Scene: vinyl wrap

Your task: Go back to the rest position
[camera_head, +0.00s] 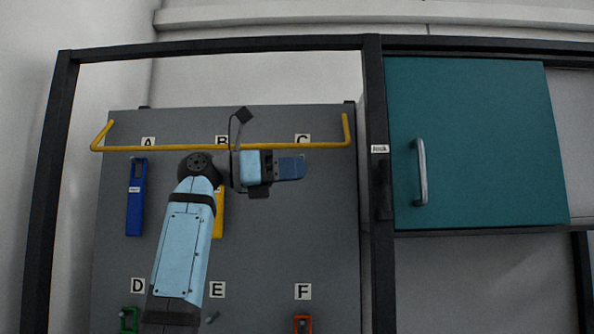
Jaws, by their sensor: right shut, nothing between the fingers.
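My right gripper (291,168) is in front of the grey tool panel (280,240), just below the label C and the yellow bar. It points to the right and its fingers are shut with nothing between them. My right forearm (184,245) comes up from the bottom and partly covers the panel. My left gripper is not in view.
A yellow bar (180,149) runs across the panel's top. A blue tool (135,200) hangs under A, and a yellow tool (218,213) is partly hidden behind my arm. Green (129,318) and orange (303,323) tools show below. A teal cabinet door (480,140) is shut at right, beside a black frame post (376,190).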

